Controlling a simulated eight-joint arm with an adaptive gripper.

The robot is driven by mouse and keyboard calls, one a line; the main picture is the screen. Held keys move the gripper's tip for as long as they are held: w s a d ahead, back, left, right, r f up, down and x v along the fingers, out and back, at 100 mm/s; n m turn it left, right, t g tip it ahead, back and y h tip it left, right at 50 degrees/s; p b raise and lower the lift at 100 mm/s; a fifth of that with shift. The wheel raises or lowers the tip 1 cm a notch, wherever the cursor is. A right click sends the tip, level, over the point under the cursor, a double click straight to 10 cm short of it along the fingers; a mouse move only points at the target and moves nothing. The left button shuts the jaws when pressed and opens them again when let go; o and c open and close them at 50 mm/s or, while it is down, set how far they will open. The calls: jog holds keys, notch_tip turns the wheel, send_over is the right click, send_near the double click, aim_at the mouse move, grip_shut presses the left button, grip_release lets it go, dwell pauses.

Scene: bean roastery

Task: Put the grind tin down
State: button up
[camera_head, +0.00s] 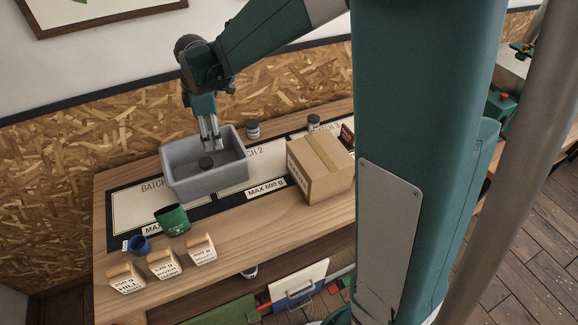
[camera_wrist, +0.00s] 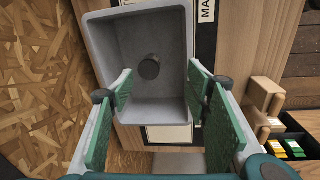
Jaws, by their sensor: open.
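A small dark round tin (camera_head: 206,163), which looks like the grind tin, stands on the floor of a grey open tub (camera_head: 178,186). Its label is not readable. In the wrist view the dark tin (camera_wrist: 149,67) shows from above as a round top inside the tub (camera_wrist: 185,40), clear of the walls. My gripper (camera_head: 213,140) points down over the tub, above the tin. In the wrist view its green-padded fingers are spread wide with nothing between them.
The tub sits across batch mats on a wooden bench (camera_head: 230,235). A cardboard box (camera_head: 325,175) stands to its right. Dark-lidded jars (camera_head: 253,128) stand behind. A green cup (camera_head: 173,220), a blue cup (camera_head: 138,244) and labelled wooden blocks (camera_head: 164,266) are in front.

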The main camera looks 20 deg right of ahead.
jog(key=s+d+r+m+t, duration=0.1)
jog(key=s+d+r+m, duration=0.3)
jog(key=s, duration=0.4)
jog(key=s+d+r+m+t, duration=0.2)
jog(key=s+d+r+m, duration=0.15)
jog(key=s, duration=0.35)
jog(key=s+d+r+m+t, duration=0.1)
jog(key=s+d+r+m, duration=0.25)
jog(key=s, duration=0.45)
jog(key=s+d+f+m+t, duration=0.1)
jog(key=s+d+m+t, duration=0.1)
jog(key=s+m, duration=0.3)
jog(key=s, duration=0.3)
jog(key=shift+s+d+f+m, duration=0.15)
jog(key=shift+d+f+m, duration=0.15)
jog(key=shift+d+f, duration=0.1)
